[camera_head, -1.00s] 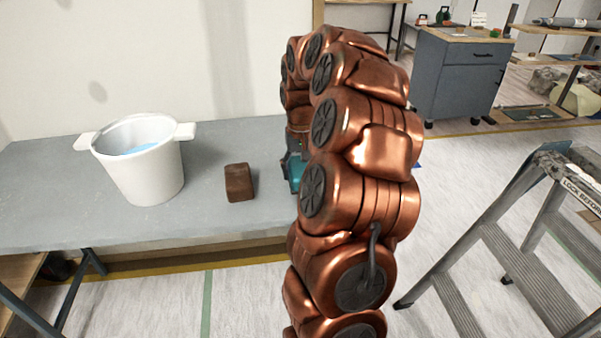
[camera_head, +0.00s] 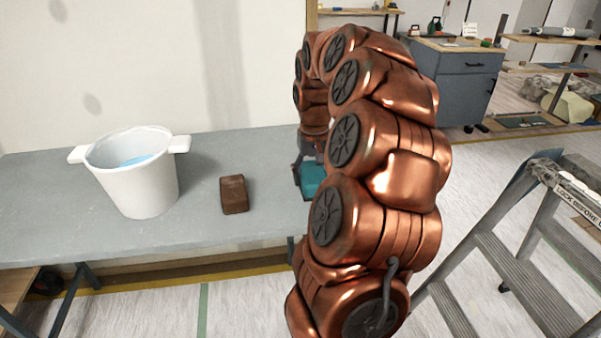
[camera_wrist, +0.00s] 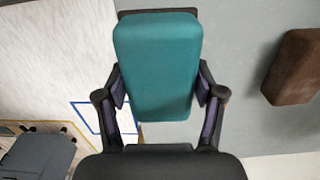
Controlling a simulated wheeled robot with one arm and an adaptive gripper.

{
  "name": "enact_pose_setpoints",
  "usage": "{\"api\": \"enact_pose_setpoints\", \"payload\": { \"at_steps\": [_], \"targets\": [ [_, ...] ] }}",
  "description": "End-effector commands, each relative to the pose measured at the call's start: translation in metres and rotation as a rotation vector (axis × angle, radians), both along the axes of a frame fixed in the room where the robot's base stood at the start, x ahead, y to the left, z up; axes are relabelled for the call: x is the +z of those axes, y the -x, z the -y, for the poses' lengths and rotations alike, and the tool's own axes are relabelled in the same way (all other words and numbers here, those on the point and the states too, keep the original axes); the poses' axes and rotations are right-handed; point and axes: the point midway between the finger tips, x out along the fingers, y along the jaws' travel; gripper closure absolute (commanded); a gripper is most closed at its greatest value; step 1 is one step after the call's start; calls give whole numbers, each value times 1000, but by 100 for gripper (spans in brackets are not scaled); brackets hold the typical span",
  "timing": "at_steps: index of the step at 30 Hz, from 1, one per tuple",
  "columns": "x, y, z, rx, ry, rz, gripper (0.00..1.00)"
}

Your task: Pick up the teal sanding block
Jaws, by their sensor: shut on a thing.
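The teal sanding block (camera_wrist: 157,65) is a rounded rectangular block. In the wrist view it sits between the two fingers of my gripper (camera_wrist: 160,92), which are shut on its sides. In the head view the teal block (camera_head: 312,178) shows at the table's right end, partly hidden by my copper-coloured arm. My gripper (camera_head: 300,165) is mostly hidden there too. From these views I cannot tell for certain whether the block is clear of the table top.
A brown block (camera_head: 234,194) lies on the grey table (camera_head: 60,215), left of my gripper, and shows in the wrist view (camera_wrist: 295,68). A white bucket (camera_head: 140,185) stands further left. A stepladder (camera_head: 510,260) stands on the floor at right.

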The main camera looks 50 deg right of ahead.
Motion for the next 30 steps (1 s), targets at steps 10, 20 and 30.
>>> {"api": "enact_pose_setpoints", "payload": {
  "at_steps": [10,20,30],
  "targets": [
    [8,76,13,-4,1,3,71],
    [10,107,19,0,0,-1,71],
    [10,109,19,0,1,-1,34]
  ]
}}
